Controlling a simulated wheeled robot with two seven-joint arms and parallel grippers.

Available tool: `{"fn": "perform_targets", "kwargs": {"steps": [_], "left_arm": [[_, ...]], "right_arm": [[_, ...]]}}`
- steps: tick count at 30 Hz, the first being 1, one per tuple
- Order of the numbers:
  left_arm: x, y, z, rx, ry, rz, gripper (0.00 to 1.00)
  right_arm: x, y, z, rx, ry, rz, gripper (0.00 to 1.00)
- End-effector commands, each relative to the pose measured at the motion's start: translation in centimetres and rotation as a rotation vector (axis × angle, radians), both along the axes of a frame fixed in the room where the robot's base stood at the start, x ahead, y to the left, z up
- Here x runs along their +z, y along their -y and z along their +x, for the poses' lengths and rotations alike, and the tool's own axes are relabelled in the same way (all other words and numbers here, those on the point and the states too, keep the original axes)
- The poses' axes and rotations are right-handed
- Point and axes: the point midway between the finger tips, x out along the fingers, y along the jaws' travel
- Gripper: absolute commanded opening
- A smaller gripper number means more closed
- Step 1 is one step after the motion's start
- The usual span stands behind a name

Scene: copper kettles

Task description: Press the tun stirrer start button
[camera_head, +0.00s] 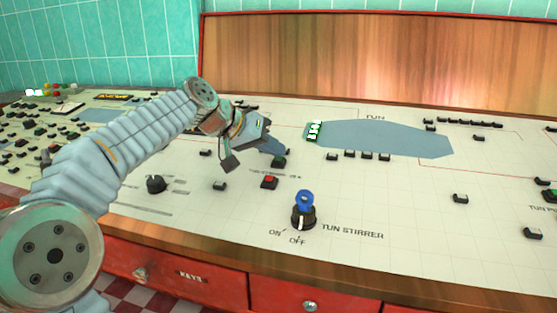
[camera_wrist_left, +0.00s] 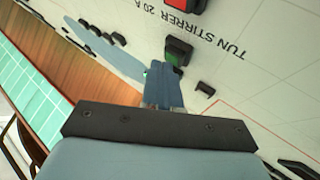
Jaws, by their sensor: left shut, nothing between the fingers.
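The green start button (camera_head: 278,163) sits in a dark housing on the pale panel, by the "TUN STIRRER 20 A" label. It also shows in the left wrist view (camera_wrist_left: 174,57). My left gripper (camera_head: 276,152) is shut and empty, with its fingertips right at the green button and partly covering it. In the left wrist view the closed fingers (camera_wrist_left: 163,72) overlap the button's edge; I cannot tell whether they touch it or whether it is pushed in. A red button (camera_head: 269,180) is just in front of it. My right gripper is not in view.
A black TUN STIRRER rotary switch (camera_head: 303,217) with a blue key (camera_head: 304,198) stands in front. A blue-grey tun shape (camera_head: 390,138) is drawn behind. Small dark switches (camera_head: 368,155) line its lower edge. Red drawers (camera_head: 190,270) run below the panel.

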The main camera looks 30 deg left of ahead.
Motion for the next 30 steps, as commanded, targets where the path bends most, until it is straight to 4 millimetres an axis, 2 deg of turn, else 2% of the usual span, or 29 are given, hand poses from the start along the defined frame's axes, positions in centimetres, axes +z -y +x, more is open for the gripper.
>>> {"fn": "perform_targets", "kwargs": {"steps": [19, 30], "left_arm": [[-0.4, 0.0, 0.1, 0.000, 0.000, 0.000, 0.00], [1.2, 0.0, -0.2, 0.000, 0.001, 0.000, 0.00]], "right_arm": [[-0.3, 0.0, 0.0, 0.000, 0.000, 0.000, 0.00], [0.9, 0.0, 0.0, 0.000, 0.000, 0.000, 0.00]]}}
